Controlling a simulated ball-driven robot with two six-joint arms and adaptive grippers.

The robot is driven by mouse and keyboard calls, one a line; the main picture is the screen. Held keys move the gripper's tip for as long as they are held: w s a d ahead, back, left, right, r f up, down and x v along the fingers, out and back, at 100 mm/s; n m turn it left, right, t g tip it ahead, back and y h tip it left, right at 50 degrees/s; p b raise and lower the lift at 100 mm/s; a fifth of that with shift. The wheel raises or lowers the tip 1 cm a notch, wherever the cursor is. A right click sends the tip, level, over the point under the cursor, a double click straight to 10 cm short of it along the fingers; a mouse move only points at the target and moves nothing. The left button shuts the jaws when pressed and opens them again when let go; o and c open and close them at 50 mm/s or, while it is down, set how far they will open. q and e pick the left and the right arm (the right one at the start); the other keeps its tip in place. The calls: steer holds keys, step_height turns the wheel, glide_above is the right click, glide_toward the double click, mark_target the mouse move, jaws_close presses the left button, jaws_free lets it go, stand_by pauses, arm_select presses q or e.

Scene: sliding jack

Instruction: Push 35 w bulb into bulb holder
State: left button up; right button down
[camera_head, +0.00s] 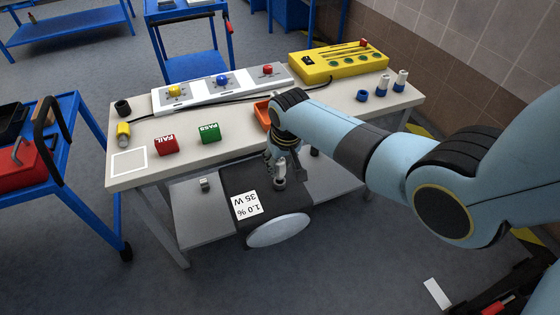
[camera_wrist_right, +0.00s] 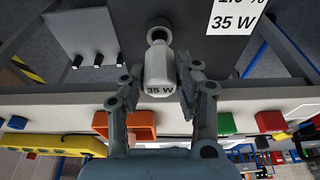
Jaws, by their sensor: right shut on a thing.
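In the head view my right gripper (camera_head: 280,172) is over the dark box (camera_head: 235,182) labelled "35 W" (camera_head: 247,204), which has a pale oval front (camera_head: 279,230). My left gripper is not in view.
The white table (camera_head: 230,150) holds a red FAIL block (camera_head: 166,145), a green PASS block (camera_head: 210,133), an orange bin (camera_head: 262,113), a button panel (camera_head: 222,88) and a yellow box (camera_head: 340,62). The box rests by a lower shelf (camera_head: 190,215). A blue cart (camera_head: 70,175) stands left.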

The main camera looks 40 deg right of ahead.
mark_target(280, 171)
steer(key=shift+f+b, duration=1.1)
steer(key=shift+f, duration=0.45)
steer(key=shift+r, duration=0.15)
steer(key=shift+r+p, duration=1.15)
steer(key=shift+p, duration=0.2)
steer(key=shift+p, duration=0.45)
stand_by(0.6)
steer(key=shift+f+b, duration=1.15)
steer(key=shift+f, duration=0.2)
steer(key=c, duration=0.9)
jaws_free()
